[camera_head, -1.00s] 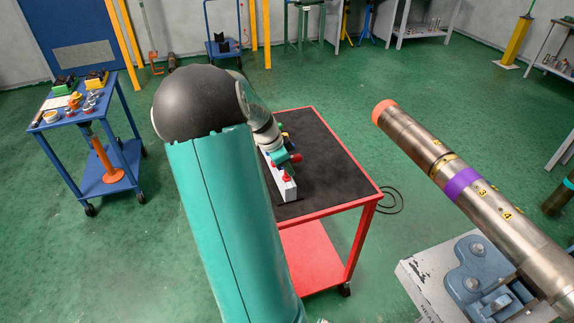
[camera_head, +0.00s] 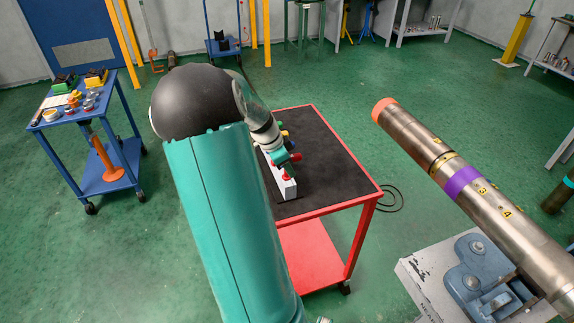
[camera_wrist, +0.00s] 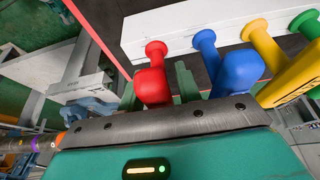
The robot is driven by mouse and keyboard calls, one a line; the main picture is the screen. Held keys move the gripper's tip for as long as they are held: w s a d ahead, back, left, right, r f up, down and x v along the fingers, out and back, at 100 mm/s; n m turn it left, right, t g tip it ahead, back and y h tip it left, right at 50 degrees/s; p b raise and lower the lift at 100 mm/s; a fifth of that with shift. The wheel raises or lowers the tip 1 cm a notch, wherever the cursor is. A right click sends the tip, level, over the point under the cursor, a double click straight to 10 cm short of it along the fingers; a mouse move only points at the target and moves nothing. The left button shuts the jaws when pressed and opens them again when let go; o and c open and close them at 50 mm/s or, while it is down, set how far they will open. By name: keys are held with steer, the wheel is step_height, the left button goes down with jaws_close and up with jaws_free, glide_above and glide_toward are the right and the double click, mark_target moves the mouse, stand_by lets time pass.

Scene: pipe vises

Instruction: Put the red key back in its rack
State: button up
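The red key (camera_wrist: 152,86) stands at the red end place of the white rack (camera_wrist: 135,32), its round red foot against the rack in the wrist view. Its blocky handle lies between the two green fingers of my gripper (camera_wrist: 157,90). The fingers appear spread, with narrow gaps beside the handle. My arm hides part of the rack there. Whether the key is fully seated I cannot tell.
The blue key (camera_wrist: 237,70) and yellow key (camera_wrist: 293,77) stand close beside the red one. A green key (camera_wrist: 306,22) follows. The rack is on a red cart (camera_head: 335,208) with a dark top. A large pipe (camera_head: 480,190) in a vise (camera_head: 478,270) is at the right.

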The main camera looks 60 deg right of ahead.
steer(key=shift+o, duration=0.9)
steer(key=v, duration=1.3)
steer(key=shift+r, duration=0.35)
steer(key=shift+w+a, duration=0.2)
